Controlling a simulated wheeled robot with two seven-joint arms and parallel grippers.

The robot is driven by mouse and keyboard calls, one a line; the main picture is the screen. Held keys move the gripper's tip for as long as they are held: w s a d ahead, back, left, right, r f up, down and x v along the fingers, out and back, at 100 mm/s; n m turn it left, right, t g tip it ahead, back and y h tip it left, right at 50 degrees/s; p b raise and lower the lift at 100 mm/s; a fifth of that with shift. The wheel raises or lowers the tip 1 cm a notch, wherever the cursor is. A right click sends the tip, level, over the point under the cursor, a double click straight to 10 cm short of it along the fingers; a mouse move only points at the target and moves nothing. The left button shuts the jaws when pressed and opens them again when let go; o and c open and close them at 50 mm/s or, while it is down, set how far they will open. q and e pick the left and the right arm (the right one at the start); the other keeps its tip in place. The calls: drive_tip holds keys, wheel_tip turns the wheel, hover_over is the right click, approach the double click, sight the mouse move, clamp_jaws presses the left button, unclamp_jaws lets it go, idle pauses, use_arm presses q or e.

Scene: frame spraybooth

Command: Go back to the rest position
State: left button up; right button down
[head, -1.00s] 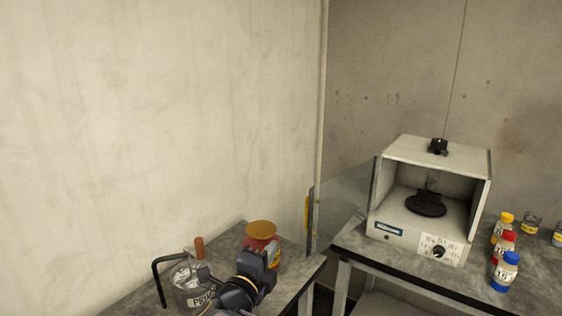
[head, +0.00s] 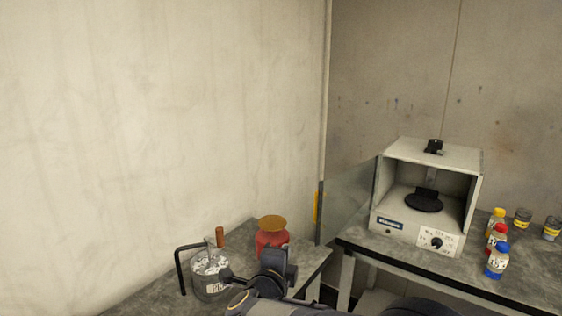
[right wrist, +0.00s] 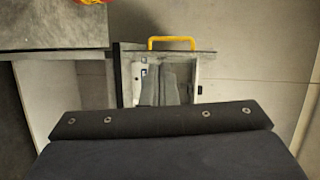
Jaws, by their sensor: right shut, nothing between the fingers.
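In the head view, dark arm links of mine show at the bottom middle, in front of the left bench. I cannot make out fingertips there. In the right wrist view, the dark gripper body fills the bottom. The fingers of my right gripper (right wrist: 165,82) are close together and hold nothing. They point toward a yellow handle (right wrist: 171,39), beyond them, and appear apart from it. My left gripper is not in view.
A metal pot (head: 208,280) and red jar (head: 270,245) stand on the left bench (head: 310,262). A white booth box (head: 395,231) and several bottles, including a blue-capped one (head: 497,261), stand on the right bench (head: 470,285). A glass panel (head: 348,200) stands between.

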drive_tip(key=s+d+r+n+g+y, duration=0.2)
drive_tip(key=s+d+n+g+y, duration=0.2)
drive_tip(key=s+d+n+y, duration=0.7)
drive_tip(key=s+d+f+n+g+h, duration=0.1)
drive_tip(key=s+d+f+n+g, duration=0.2)
drive_tip(key=s, duration=0.8)
drive_tip(key=s+d+f+n+g+h, duration=0.2)
drive_tip(key=s+d+f+n, duration=0.3)
drive_tip(key=s, duration=0.6)
drive_tip(key=shift+s+d+f+g, duration=0.4)
drive_tip(key=shift+d+f+g, duration=0.15)
drive_tip(key=shift+f, duration=0.25)
